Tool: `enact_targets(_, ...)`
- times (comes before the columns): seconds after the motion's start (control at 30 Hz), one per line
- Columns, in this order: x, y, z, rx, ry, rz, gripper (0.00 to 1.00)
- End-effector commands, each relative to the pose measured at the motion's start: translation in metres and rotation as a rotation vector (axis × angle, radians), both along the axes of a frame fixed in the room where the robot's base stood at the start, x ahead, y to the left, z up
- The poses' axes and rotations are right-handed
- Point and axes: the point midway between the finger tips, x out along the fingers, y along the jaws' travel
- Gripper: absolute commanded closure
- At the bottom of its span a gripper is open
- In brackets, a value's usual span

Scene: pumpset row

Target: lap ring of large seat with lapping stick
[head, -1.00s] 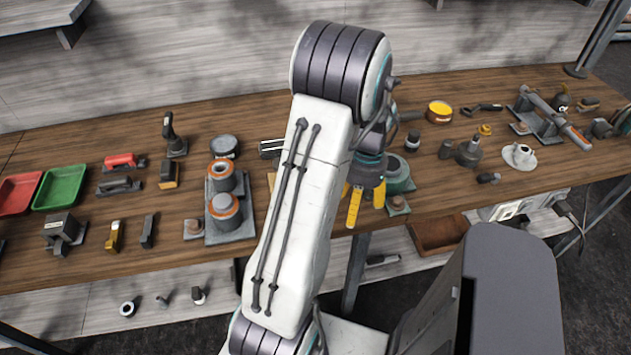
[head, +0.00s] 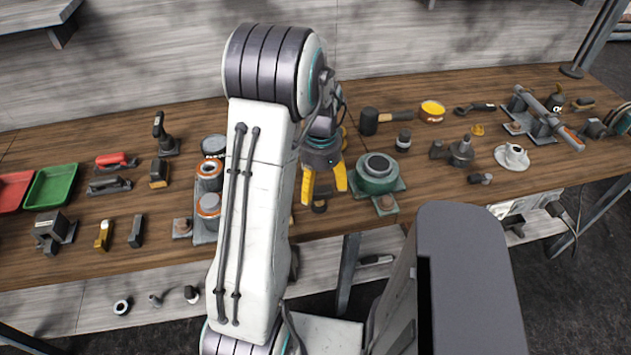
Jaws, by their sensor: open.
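My gripper (head: 324,187) points down over the front half of the bench, its two yellow fingers apart and nothing visible between them. A small dark object (head: 319,206) lies just below and behind the fingers, partly hidden. Two grey cylinders with orange rings, a rear one (head: 209,170) and a front one (head: 208,204), stand on a grey plate left of my gripper; my arm covers part of the plate. They may be the seats; I cannot tell which is the large one. I cannot pick out the lapping stick for certain.
A green round housing (head: 377,177) stands close right of my gripper. A black mallet (head: 370,121), a yellow tin (head: 432,110) and a white flanged part (head: 512,156) lie farther right. A green tray (head: 52,187) and red-handled tool (head: 112,160) are at left.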

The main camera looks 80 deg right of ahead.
Motion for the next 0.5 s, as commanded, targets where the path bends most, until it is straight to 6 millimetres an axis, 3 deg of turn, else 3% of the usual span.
enact_targets(0.5,-0.0002,-0.0024,-0.0093,-0.008,0.003,-0.232,0.25)
